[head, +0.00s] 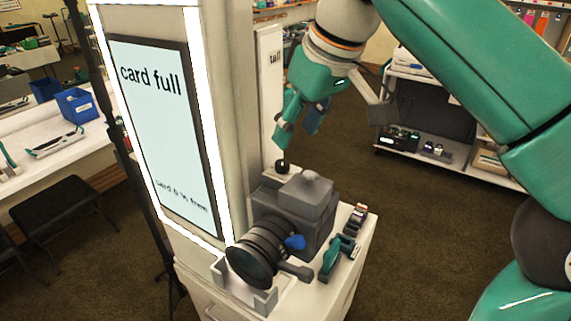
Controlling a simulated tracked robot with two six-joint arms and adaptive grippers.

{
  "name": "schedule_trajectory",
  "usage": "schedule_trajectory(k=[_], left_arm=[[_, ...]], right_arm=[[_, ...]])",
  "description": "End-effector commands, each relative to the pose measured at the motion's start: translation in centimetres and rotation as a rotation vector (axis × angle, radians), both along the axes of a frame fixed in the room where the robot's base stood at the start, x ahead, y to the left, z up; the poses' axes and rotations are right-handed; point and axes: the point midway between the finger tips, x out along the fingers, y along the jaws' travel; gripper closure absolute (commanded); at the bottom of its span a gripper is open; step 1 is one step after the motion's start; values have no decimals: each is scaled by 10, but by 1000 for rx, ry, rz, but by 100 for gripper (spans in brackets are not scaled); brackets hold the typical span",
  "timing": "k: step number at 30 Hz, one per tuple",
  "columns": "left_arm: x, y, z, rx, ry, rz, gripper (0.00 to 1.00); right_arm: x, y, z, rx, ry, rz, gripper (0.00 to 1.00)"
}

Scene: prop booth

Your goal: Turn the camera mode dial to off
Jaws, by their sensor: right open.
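A dark grey camera (292,222) with a large black lens (258,252) stands on the white top of a stand. I cannot tell which is the mode dial or read any setting. My right gripper (290,142), teal, is open above and behind the camera, pointing down. One finger reaches down close to a small black round part (283,166) at the camera's back; contact is unclear. My left gripper is out of view.
A lit panel (150,130) reading "card full" stands left of the camera. Small items (340,250) lie right of it on the stand top (365,245). A shelf unit (440,145) is at the back right, and a white counter (60,150) at the left.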

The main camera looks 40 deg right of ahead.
Motion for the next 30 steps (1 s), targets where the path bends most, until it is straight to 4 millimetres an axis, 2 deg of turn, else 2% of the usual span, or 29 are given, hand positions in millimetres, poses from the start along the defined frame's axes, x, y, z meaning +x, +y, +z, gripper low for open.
schedule_trajectory(k=[1,3,12,18,25,30], left_arm=[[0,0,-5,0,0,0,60],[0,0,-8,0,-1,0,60],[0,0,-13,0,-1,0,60],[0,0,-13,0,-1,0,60],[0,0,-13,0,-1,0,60],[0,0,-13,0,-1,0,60]], right_arm=[[4,0,-14,-1,4,-1,49],[9,1,-27,-1,4,0,49],[27,4,-66,0,2,1,49],[31,5,-74,0,0,2,49],[31,5,-74,0,-1,3,49],[31,5,-74,0,-1,3,78]])
